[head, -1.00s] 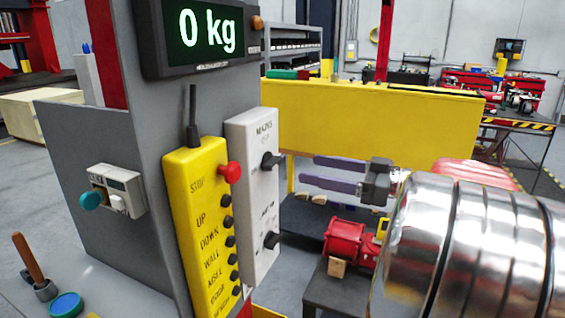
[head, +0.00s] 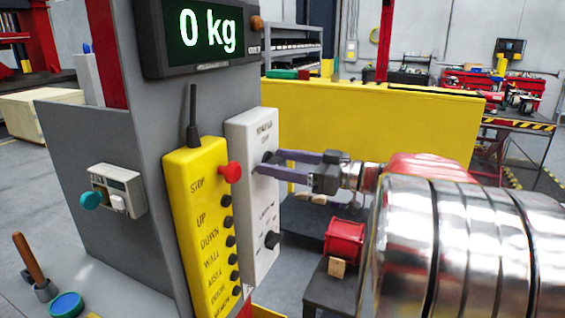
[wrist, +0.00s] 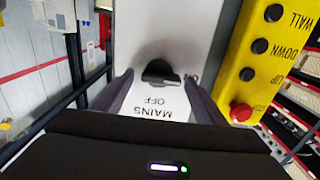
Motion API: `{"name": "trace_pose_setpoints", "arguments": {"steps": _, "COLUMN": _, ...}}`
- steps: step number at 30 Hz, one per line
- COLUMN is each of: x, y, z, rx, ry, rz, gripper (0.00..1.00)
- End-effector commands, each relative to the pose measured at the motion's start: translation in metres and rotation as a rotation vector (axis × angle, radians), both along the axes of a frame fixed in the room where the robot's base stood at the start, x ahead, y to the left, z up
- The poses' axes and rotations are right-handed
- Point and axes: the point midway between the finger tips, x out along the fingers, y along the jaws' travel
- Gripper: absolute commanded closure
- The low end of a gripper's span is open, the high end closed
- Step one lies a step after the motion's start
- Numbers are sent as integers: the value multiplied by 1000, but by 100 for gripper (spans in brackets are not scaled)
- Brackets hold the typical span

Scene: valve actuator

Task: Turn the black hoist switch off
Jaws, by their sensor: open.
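A pale grey switch box (head: 248,205) with two black rotary switches stands beside the yellow pendant. The upper black switch (wrist: 160,72) carries the label "MAINS OFF", upside down in the wrist view. The lower black switch (head: 271,240) has a label too small to read surely. No label reading "hoist" is legible. My gripper (head: 272,161) is open, with its fingertips at the upper switch. In the wrist view my gripper (wrist: 158,80) has one finger on each side of that switch, with gaps visible. Whether the tips touch the box is unclear.
The yellow pendant (head: 196,235) with a red stop knob (head: 230,172) and several black buttons is close left of the switch box. A display (head: 205,35) reading "0 kg" is above. A small box with a teal knob (head: 92,200) is farther left. A yellow panel (head: 380,125) stands behind.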

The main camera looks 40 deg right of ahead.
Motion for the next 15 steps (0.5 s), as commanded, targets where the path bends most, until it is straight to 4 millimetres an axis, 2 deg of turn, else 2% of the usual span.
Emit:
{"name": "trace_pose_setpoints", "arguments": {"steps": 3, "x": 0, "y": 0, "z": 0, "rx": 0, "ry": 0, "rz": 0, "gripper": 35}}
{"name": "trace_pose_setpoints", "arguments": {"steps": 15, "x": 0, "y": -1, "z": 0, "rx": 0, "ry": 0, "rz": -1, "gripper": 63}}
